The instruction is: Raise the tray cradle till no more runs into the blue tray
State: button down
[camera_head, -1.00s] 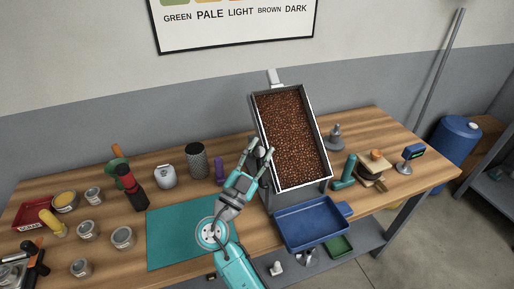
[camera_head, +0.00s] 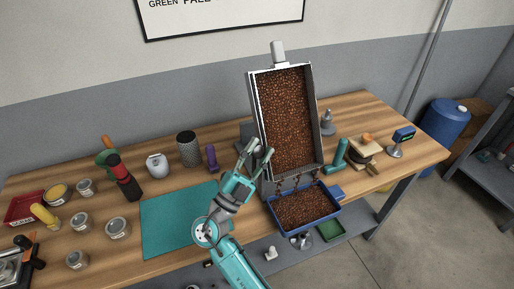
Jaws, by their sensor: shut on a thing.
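The tray cradle (camera_head: 252,106) is a long metal trough, tilted steeply with its far end high and its low end towards me. It is full of brown beans (camera_head: 287,115). Thin streams of beans (camera_head: 297,182) fall from its low edge into the blue tray (camera_head: 338,208) just below. The blue tray holds a broad layer of beans (camera_head: 305,207). My gripper (camera_head: 259,151) is at the left side of the cradle, about halfway along, shut on it. The fingers hide the exact place of the grip.
A teal mat (camera_head: 178,225) lies left of my arm. Jars, a grinder-like canister (camera_head: 187,149) and a purple item (camera_head: 211,158) stand left of the cradle. A teal-handled tool (camera_head: 341,154) and a small display (camera_head: 403,136) are at right. A green tray (camera_head: 331,229) is lower down.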

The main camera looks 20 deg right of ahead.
jog(key=shift+s, duration=0.15)
jog(key=shift+f, duration=0.1)
jog(key=c, duration=0.8)
grip_release()
jog(key=shift+o, duration=0.2)
jog(key=v, duration=1.2)
